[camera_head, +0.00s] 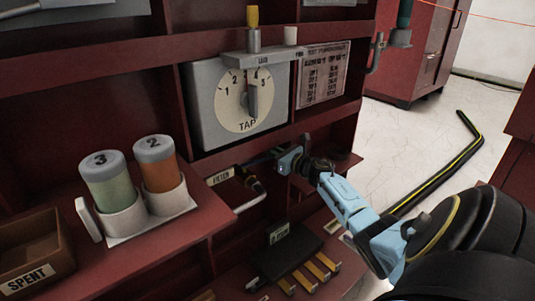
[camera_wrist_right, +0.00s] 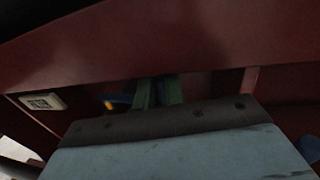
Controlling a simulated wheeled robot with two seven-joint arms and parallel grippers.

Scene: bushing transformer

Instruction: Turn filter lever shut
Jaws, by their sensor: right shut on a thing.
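The filter valve (camera_head: 250,181) sits under the red shelf beside the label reading FILTER (camera_head: 219,177). It has a dark body with a yellow-orange part and a pale pipe below it. My right arm reaches in from the right, and my right gripper (camera_head: 262,161) is at the filter lever, just above the valve. In the right wrist view my gripper's two green fingers (camera_wrist_right: 158,92) are close together, shut on the lever. The lever is mostly hidden, so its exact angle cannot be told. A small yellow and blue part (camera_wrist_right: 115,101) shows left of the fingers. My left gripper is out of view.
A grey tap-dial box (camera_head: 210,125) stands above the valve. Two capped jars (camera_head: 108,190) (camera_head: 160,172) stand in white holders on the left shelf, near a SPENT bin (camera_head: 42,246). A black block with yellow strips (camera_head: 288,258) lies below. Open floor (camera_head: 410,140) is at the right.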

